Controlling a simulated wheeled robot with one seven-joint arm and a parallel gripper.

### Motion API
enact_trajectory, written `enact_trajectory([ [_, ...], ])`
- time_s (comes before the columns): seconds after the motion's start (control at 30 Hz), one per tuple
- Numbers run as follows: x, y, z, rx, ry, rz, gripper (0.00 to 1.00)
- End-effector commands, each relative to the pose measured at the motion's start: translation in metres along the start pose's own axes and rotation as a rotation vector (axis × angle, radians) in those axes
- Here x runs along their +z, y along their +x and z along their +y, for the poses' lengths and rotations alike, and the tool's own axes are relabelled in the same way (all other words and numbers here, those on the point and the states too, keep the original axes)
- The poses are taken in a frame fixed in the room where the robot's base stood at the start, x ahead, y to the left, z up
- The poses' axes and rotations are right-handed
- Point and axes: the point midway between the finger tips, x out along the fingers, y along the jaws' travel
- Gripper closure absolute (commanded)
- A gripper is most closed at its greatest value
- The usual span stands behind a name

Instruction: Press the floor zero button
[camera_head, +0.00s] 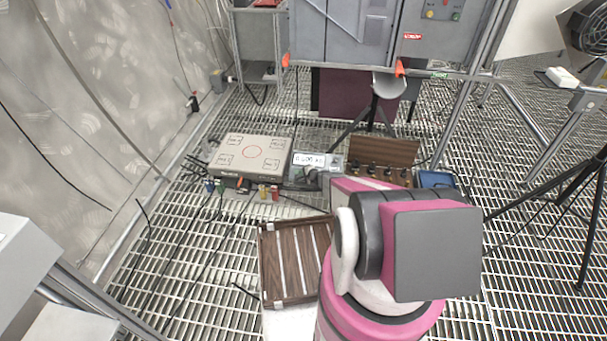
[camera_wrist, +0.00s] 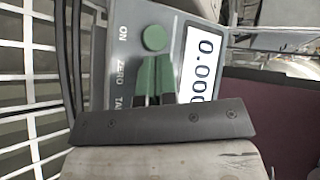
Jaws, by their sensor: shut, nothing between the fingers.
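The scale's readout box (camera_head: 308,159) sits on the floor grating beside the flat scale platform (camera_head: 228,148). In the wrist view its grey panel (camera_wrist: 100,70) fills the middle, with a lit display (camera_wrist: 200,65) reading zeros and the labels ON, ZERO and a partly cut TA. A round green button (camera_wrist: 154,38) shows beside ON. My gripper (camera_wrist: 154,62) is shut and empty, its fingertips over the panel level with the ZERO label. The button there is largely hidden by the fingers. I cannot tell whether they touch it. In the head view my arm hides most of the gripper.
A brown box with several knobs (camera_head: 378,170) stands right of the readout. A slatted wooden tray (camera_head: 272,270) lies in front, left of my arm. A tripod (camera_head: 372,115) and a grey cabinet (camera_head: 350,35) stand behind. Cables lie on the grating left of the tray.

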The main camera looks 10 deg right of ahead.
Motion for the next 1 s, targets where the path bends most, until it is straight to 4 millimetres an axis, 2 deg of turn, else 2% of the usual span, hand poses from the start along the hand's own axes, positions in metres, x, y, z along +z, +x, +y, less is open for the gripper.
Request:
enact_trajectory([
  [0.27,0.001,-0.002,-0.001,0.000,0.000,0.000,1.00],
  [1.0,0.030,-0.042,-0.030,0.000,-0.001,0.000,1.00],
])
